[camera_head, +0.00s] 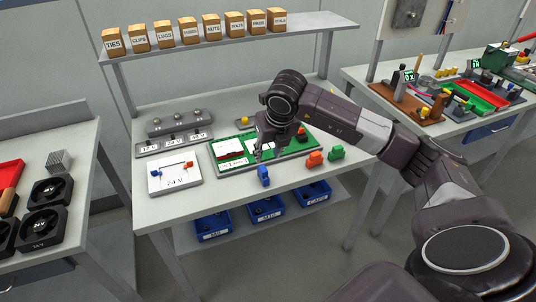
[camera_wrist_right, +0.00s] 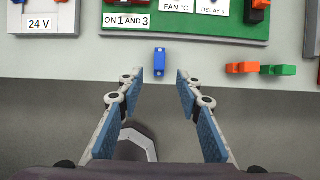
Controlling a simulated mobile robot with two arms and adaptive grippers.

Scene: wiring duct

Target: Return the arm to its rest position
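My right arm reaches over the middle table. Its gripper (camera_head: 264,150) points down over the table near the green board (camera_head: 289,151). In the right wrist view the gripper (camera_wrist_right: 160,84) is open, its two blue-padded fingers apart with nothing between them. A small blue block (camera_head: 263,175) stands on the table at the board's front edge; in the wrist view it (camera_wrist_right: 160,61) lies just beyond the fingertips. My left gripper is not in view.
An orange block (camera_head: 315,160) and a green block (camera_head: 336,153) stand right of the blue one. A shelf with labelled boxes (camera_head: 212,27) is behind; blue bins (camera_head: 266,208) sit below the tabletop.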

